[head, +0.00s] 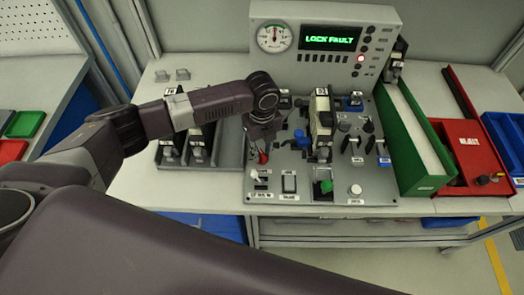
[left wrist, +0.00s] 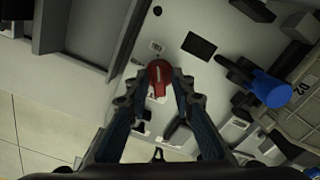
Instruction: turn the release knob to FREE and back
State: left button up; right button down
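The red release knob (head: 263,157) sits at the left side of the grey control panel (head: 380,199), below my left wrist. In the left wrist view the red knob (left wrist: 158,76) lies between the two fingertips of my left gripper (left wrist: 159,84). The fingers are spread, one on each side of the knob; whether they touch it is hard to tell. In the head view my left gripper (head: 262,138) points down at the knob, its fingers partly hidden by the wrist. The display (head: 332,38) reads LOCK FAULT in green. My right gripper is not in view.
A gauge (head: 274,37) and a lit red lamp (head: 360,59) are on the console. An upright beige-and-black unit (head: 321,125) stands right of the knob. A blue knob (left wrist: 270,88) is close by. A green bin (head: 424,184) and red REJECT bin (head: 465,148) stand at right.

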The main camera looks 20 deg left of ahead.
aim_at(262, 154)
pick_arm(q)
jog(key=shift+o, duration=0.3)
notch_tip(262, 154, up, 12)
dwell(0.4)
jog(key=shift+s+f, duration=0.1)
dwell(0.4)
